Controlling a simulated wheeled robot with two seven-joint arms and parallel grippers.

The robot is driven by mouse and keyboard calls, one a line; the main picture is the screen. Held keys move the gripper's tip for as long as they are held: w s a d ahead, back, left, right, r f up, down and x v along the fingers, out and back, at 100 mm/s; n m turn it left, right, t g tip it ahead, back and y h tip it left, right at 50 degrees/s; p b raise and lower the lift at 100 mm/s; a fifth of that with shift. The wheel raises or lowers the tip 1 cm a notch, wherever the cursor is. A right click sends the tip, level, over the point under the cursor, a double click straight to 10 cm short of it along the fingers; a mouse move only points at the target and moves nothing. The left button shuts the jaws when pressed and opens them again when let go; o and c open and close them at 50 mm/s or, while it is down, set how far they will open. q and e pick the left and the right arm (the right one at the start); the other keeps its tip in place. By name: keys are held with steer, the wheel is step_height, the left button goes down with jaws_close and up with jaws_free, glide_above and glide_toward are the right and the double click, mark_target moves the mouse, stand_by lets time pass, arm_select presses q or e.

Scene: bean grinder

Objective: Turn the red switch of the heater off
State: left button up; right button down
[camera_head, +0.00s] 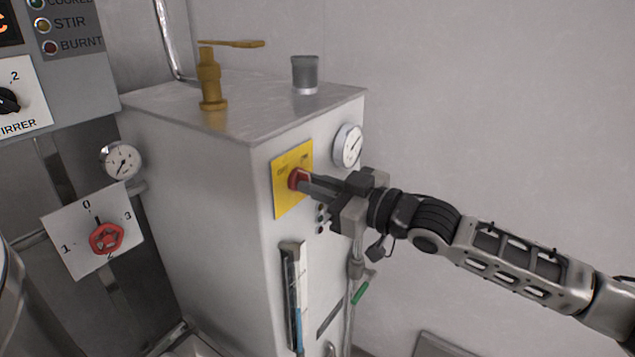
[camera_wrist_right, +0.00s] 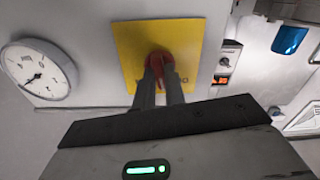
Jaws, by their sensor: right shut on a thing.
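The heater is a white metal box (camera_head: 205,180) with a yellow plate (camera_head: 283,201) on its right-hand face. The red switch (camera_head: 297,177) sits in the middle of that plate. My right gripper (camera_head: 303,181) reaches in from the right and is shut on the red switch. In the right wrist view the two fingers (camera_wrist_right: 160,85) close on the red switch (camera_wrist_right: 158,62), in front of the yellow plate (camera_wrist_right: 128,50). The fingers hide part of the switch and the plate's lettering, so its setting is hard to read. My left gripper is not in view.
A round gauge (camera_head: 347,146) is just right of the plate, close to my right gripper. Below are small indicators (camera_head: 321,219) and a sight tube (camera_head: 294,290). A brass valve (camera_head: 211,80) stands on top. A red knob (camera_head: 106,238) on a numbered plate is at left.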

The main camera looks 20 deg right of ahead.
arm_select(q)
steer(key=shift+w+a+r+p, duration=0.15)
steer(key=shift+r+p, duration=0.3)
steer(key=shift+p, duration=0.65)
arm_select(e)
steer(key=n, duration=0.6)
steer(key=shift+n, duration=0.3)
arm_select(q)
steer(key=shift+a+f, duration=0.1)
arm_select(e)
steer(key=c, duration=1.5)
jaws_free()
steer(key=shift+o, duration=0.2)
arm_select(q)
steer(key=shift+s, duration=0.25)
arm_select(e)
steer(key=shift+s, duration=0.15)
